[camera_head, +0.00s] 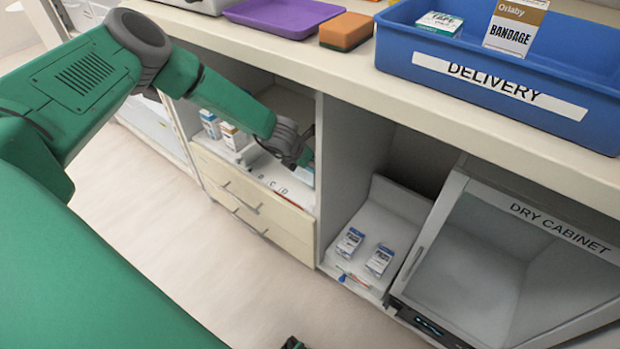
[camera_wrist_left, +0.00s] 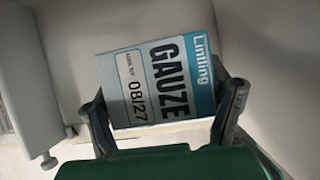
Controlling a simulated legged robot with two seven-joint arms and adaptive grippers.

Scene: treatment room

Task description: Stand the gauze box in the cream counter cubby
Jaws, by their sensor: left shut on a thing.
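In the head view the gripper reaches into the open cubby (camera_head: 285,99) above the cream drawers, under the counter. There the box is mostly hidden behind the gripper, with only a bit of teal showing. I cannot tell whether its base touches the cubby floor.
Small boxes (camera_head: 222,130) stand at the cubby's left. To the right, a white bin (camera_head: 385,215) holds two small boxes, beside the dry cabinet (camera_head: 500,250). On the counter are a blue delivery tray (camera_head: 400,55), an orange-brown block (camera_head: 346,32) and a purple tray (camera_head: 283,14).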

